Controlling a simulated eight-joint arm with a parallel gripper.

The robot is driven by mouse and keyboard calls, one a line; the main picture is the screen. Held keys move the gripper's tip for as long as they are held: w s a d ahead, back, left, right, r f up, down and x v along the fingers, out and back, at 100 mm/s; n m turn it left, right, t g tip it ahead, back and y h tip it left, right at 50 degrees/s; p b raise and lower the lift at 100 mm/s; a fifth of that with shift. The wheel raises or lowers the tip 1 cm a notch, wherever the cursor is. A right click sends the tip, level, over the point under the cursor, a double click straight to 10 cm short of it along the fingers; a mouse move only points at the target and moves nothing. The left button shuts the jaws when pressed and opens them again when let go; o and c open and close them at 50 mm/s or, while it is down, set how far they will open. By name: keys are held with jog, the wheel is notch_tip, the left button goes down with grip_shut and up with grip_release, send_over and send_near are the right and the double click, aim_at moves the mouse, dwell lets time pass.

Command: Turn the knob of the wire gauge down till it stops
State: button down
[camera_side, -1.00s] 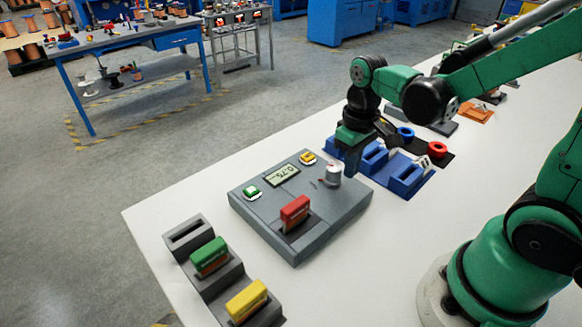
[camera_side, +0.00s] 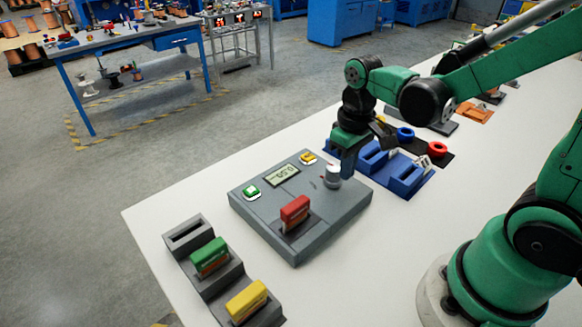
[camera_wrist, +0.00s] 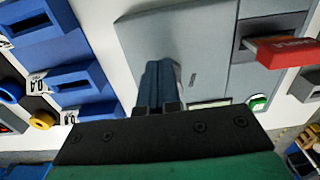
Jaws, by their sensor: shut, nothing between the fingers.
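The wire gauge (camera_side: 345,208) is a grey box on the white table, with a small display (camera_side: 283,176) that seems to read about 0.50. In the wrist view my shut fingers (camera_wrist: 157,68) hide most of the knob.
A green button (camera_side: 251,192) and a yellow button (camera_side: 309,157) are on the gauge. A grey stepped rack (camera_side: 190,238) with green and yellow blocks stands front left. A blue slotted holder (camera_side: 405,178) stands behind right, near blue and red rings.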

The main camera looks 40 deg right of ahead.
jog(key=shift+w+a, duration=0.1)
jog(key=shift+a, duration=0.5)
jog(key=shift+a, duration=0.1)
dwell(0.3)
jog(key=shift+s+a, duration=0.15)
jog(key=shift+s, duration=0.15)
notch_tip(320, 180, up, 6)
dwell(0.3)
jog(key=shift+w+d+f, duration=0.1)
jog(key=shift+d+f, duration=0.35)
jog(key=shift+f, duration=0.55)
jog(key=shift+s+d+f, duration=0.1)
jog(key=shift+d+f, duration=0.35)
jog(key=shift+f, duration=0.55)
jog(key=shift+w+d+f, duration=0.1)
jog(key=shift+d+f, duration=0.35)
jog(key=shift+f, duration=0.55)
